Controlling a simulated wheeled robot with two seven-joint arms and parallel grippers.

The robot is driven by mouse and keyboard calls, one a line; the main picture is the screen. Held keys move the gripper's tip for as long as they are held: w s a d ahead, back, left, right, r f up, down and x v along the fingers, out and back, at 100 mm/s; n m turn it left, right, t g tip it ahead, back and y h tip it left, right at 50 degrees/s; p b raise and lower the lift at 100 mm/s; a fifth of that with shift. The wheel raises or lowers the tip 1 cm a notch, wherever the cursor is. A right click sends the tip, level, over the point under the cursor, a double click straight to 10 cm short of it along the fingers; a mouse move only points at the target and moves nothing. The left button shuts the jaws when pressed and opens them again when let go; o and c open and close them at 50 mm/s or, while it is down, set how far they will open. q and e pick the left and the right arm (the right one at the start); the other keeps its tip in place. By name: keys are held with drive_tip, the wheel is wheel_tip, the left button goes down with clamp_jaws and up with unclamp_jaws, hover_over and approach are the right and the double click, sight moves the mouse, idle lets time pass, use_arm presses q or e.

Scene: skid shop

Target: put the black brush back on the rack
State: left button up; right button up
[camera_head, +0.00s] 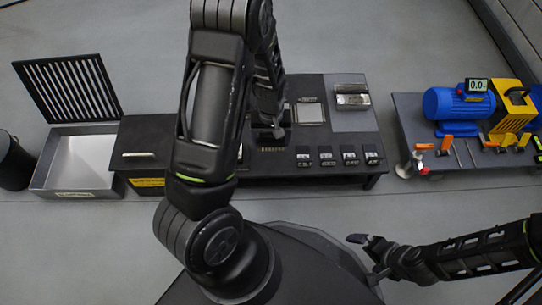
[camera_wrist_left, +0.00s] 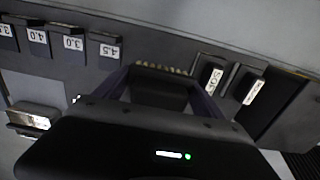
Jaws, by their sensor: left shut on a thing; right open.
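My left gripper (camera_head: 271,128) is over the dark bench, and my own arm hides much of it in the head view. In the left wrist view its two fingers (camera_wrist_left: 167,92) are shut on a dark thing with a row of tan bristles, the black brush (camera_wrist_left: 162,69). The bristle row points toward the bench front. I cannot tell whether the brush touches the bench. No rack stands out clearly; labelled black blocks (camera_wrist_left: 84,48) line the bench front on one side, and two more labelled blocks (camera_wrist_left: 230,80) are on the other. My right gripper (camera_head: 366,259) is open and empty, low at the right, away from the bench.
A grey box (camera_head: 75,172) with a raised slotted lid (camera_head: 68,88) stands left of the bench. A metal block (camera_head: 352,97) and a pale square plate (camera_head: 310,112) lie at the bench's back right. A second table (camera_head: 408,112) at right carries a blue motor (camera_head: 459,103) and tools.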

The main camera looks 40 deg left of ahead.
use_arm(q)
drive_tip(key=b, duration=0.1)
hover_over(271, 159)
wheel_tip(271, 159, down, 4)
drive_tip(key=shift+f, duration=0.25)
use_arm(e)
wheel_tip(271, 159, down, 2)
drive_tip(key=shift+w+f, duration=0.15)
use_arm(q)
drive_tip(key=shift+f, duration=0.1)
drive_tip(key=shift+f+b, duration=1.15)
drive_tip(key=shift+f, duration=0.65)
use_arm(e)
drive_tip(key=shift+w+f, duration=0.2)
drive_tip(key=shift+f, duration=0.7)
use_arm(q)
drive_tip(key=shift+f, duration=0.15)
drive_tip(key=o, duration=1.3)
use_arm(e)
drive_tip(key=shift+f, duration=0.1)
